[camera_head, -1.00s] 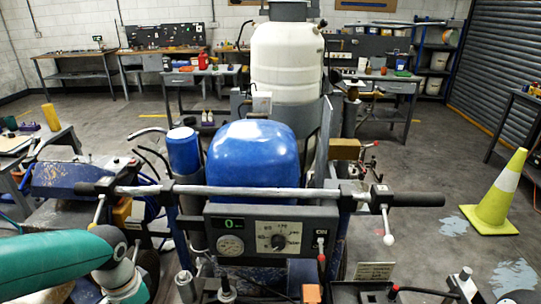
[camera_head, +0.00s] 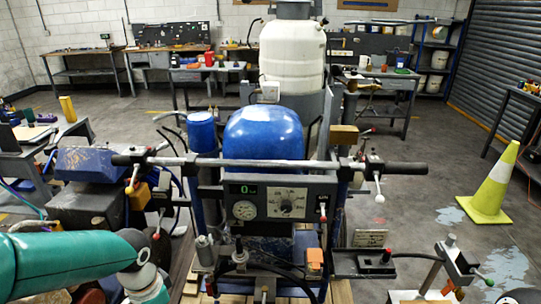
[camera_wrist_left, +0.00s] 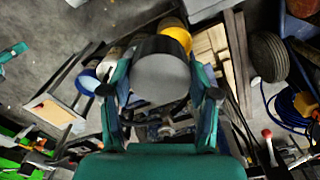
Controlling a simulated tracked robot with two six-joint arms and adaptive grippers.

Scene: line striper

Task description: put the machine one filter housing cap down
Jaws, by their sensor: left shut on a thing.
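My left gripper (camera_wrist_left: 160,95) is shut on a round dark grey cap (camera_wrist_left: 162,78), which sits between its two teal fingers in the left wrist view. The cap's flat grey face shows, with a darker rim. In the head view my left arm comes in low on the left, and its gripper and the cap are below the picture. The line striper (camera_head: 290,197) stands ahead with a handlebar, a dial panel and a blue cover. An upright blue cylinder (camera_head: 202,133) stands left of the cover. My right gripper is not in view.
A pallet of wooden slats (camera_head: 340,291) lies under the machine's near end. A yellow cone (camera_head: 492,190) stands on the right. A small bench (camera_head: 75,127) is at the left. In the left wrist view a wheel (camera_wrist_left: 268,57) and blue hose (camera_wrist_left: 290,105) lie right of the cap.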

